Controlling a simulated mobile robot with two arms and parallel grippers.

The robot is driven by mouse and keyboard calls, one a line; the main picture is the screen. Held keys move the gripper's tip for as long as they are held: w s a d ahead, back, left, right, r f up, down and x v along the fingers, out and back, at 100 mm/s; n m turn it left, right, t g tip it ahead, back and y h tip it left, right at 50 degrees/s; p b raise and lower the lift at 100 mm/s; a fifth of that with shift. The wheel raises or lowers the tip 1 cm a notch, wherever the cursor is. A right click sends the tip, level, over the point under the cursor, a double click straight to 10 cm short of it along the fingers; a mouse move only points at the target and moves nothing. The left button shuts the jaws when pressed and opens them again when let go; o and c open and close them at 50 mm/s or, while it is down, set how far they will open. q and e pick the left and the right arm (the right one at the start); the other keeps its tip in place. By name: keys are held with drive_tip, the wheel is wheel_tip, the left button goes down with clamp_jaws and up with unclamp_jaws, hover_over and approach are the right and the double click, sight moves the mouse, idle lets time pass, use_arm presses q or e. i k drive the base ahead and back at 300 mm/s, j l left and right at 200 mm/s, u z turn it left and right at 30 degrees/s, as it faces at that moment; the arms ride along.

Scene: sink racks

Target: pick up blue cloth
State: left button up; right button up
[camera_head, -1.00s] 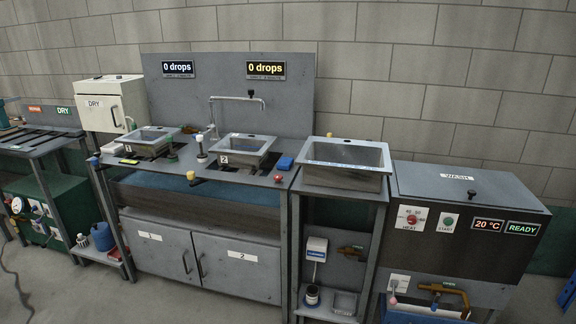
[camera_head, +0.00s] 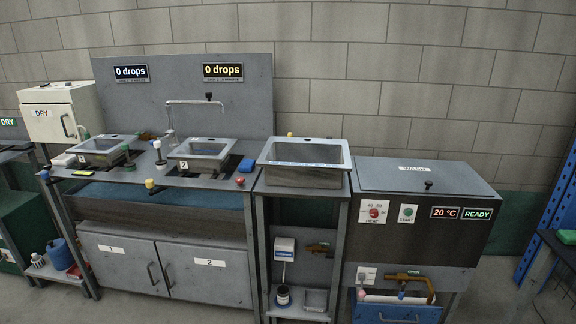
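A small flat blue object (camera_head: 247,166) lies on the grey counter (camera_head: 222,182), to the right of the sink marked 2 (camera_head: 200,150). It may be the blue cloth, but it is too small to tell. A wide blue surface (camera_head: 150,194) also shows below the counter's front edge; I cannot tell what it is made of. Neither of my grippers is in view.
A separate grey basin (camera_head: 306,178) and a lidded wash unit (camera_head: 423,175) stand right of the counter. A red knob (camera_head: 240,181) sits by the counter's front right corner. Blue shelving (camera_head: 551,215) stands at the far right. The floor in front shows little clear room.

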sight(247, 166)
drive_tip(key=i+j+z, duration=0.2)
drive_tip(key=z, duration=0.15)
drive_tip(key=i+j+z, duration=0.15)
drive_tip(key=j+z, duration=0.2)
drive_tip(key=j, duration=0.15)
drive_tip(key=i+j+z, duration=0.1)
drive_tip(key=j+z, duration=0.25)
